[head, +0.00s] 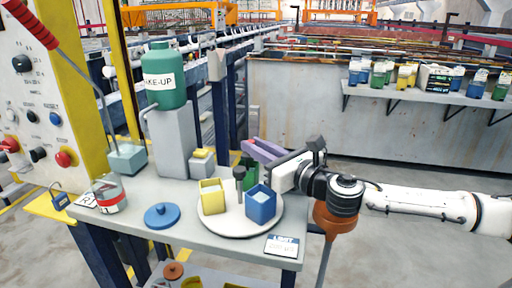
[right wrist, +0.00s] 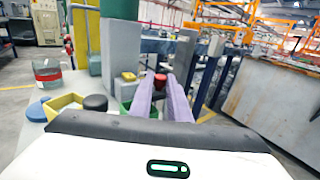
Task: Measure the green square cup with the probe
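The green square cup (head: 249,170) stands on the round white turntable (head: 228,226), at its back, partly hidden by the dark central post and the blue cup. In the right wrist view the green cup (right wrist: 127,94) shows low behind the left finger. My left gripper is not in view.
A yellow cup (head: 211,197) and a blue cup (head: 261,205) share the turntable. A blue lid (head: 162,216), a glass beaker (head: 109,194) and a label card (head: 282,245) are on the table. A green make-up tank (head: 164,80) stands on a grey pedestal behind.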

